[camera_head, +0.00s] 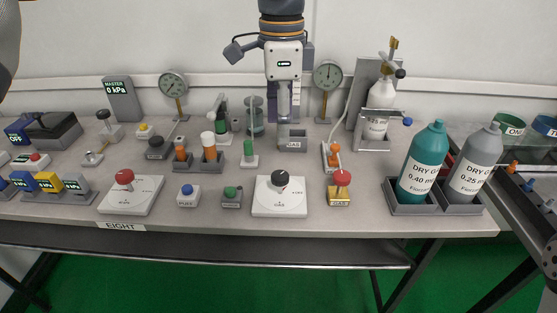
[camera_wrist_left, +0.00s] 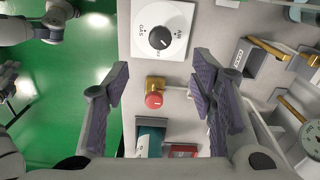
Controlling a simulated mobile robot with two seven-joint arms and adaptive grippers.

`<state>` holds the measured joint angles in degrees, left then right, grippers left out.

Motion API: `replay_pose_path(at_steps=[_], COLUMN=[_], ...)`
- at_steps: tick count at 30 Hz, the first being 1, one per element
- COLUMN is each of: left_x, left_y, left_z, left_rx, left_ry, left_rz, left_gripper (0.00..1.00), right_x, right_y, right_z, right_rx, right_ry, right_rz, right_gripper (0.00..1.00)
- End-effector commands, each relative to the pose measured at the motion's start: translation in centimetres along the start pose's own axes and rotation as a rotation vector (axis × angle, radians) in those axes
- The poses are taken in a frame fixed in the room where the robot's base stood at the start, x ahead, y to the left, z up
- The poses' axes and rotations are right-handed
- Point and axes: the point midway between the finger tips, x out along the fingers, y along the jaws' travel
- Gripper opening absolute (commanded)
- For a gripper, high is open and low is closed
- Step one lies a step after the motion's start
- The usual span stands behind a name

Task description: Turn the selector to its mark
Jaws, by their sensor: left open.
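The selector (camera_head: 280,180) is a black round knob with a pale pointer line on a white plate at the front middle of the bench. It also shows at the top of the left wrist view (camera_wrist_left: 160,38), with AIR and GAS printed beside it. The exact mark is too small to tell. My left gripper (camera_head: 284,108) hangs over the bench behind the selector in the head view. Its jaws are open and empty in the left wrist view (camera_wrist_left: 160,92), and the selector is apart from them. My right gripper cannot be made out in either view.
A red button on a yellow block (camera_head: 340,188) stands right of the selector. A green button (camera_head: 231,196) stands to its left, and another white plate with a red knob (camera_head: 125,178) is farther left. Teal (camera_head: 423,165) and grey (camera_head: 473,165) bottles stand at the right.

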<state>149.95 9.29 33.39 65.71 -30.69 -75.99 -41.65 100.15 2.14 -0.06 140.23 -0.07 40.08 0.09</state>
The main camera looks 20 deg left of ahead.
Motion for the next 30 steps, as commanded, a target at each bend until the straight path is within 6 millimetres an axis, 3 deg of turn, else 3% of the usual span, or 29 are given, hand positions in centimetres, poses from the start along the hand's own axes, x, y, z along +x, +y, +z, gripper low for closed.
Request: replay_pose_path(at_steps=[4,12,18,28,30], left_x=[0.9,7.8,10.9,11.5,11.5], left_y=[0.0,0.0,0.0,-0.1,-0.1], left_z=[0.1,0.1,0.1,0.1,0.1], left_rx=[0.001,0.001,0.0,0.001,0.001], left_ry=[-0.007,-0.006,-0.005,-0.004,-0.004], left_rz=[0.0,0.001,-0.002,-0.005,-0.005], left_gripper=[0.51,0.51,0.51,0.51,0.35], right_x=[0.1,0.1,0.2,0.1,0.1], right_y=[0.0,0.0,0.0,0.0,0.0], right_z=[0.1,0.1,0.1,0.1,0.1], right_rx=[0.0,-0.001,0.0,-0.001,-0.001], right_ry=[-0.004,-0.005,-0.006,-0.005,-0.005], right_rz=[0.0,0.0,0.0,0.0,0.0], right_gripper=[0.4,0.4,0.4,0.4,0.4])
